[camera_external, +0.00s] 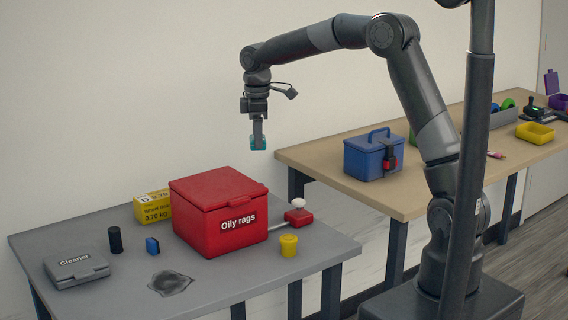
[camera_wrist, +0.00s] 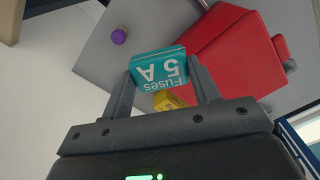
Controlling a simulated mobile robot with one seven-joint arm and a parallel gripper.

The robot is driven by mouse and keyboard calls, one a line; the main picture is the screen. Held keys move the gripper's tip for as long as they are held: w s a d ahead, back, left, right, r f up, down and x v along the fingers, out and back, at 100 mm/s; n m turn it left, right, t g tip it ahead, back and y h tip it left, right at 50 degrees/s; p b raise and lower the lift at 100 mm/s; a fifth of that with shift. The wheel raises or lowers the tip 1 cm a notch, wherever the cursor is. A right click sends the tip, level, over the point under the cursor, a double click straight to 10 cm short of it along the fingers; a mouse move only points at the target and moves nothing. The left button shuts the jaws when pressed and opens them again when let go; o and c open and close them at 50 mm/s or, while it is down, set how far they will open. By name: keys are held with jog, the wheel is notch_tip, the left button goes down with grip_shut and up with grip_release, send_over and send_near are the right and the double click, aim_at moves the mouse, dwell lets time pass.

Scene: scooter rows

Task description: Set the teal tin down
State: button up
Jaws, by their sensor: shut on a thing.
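The teal tin (camera_wrist: 158,69), labelled "Fuses 5 A", is held between the two fingers of my gripper (camera_wrist: 160,80) in the wrist view; its lettering is upside down there. In the external view my gripper (camera_external: 257,122) points down, shut on the teal tin (camera_external: 258,142). The tin hangs in the air above the back right of the grey table (camera_external: 120,236), clear of every surface. Its underside is hidden.
A blue toolbox (camera_external: 362,158) stands on the wooden table.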

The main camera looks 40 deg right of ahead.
jog(key=s+a+n, duration=0.1)
jog(key=s+a, duration=0.1)
jog(key=a, duration=0.4)
jog(key=s+a+n, duration=0.1)
jog(key=s+a, duration=0.1)
jog(key=a, duration=0.5)
jog(key=s+a+n, duration=0.1)
jog(key=s+a, duration=0.1)
jog(key=a, duration=0.4)
jog(key=shift+a, duration=0.4)
jog(key=s+a+n, duration=0.2)
jog(key=s+a, duration=0.4)
jog(key=a, duration=0.4)
jog(key=n, duration=0.1)
send_over(173, 288)
notch_tip(173, 288, down, 16)
jog(key=shift+s, duration=0.1)
jog(key=shift+f, duration=2)
jog(key=o, duration=1)
jog(key=shift+f, duration=0.15)
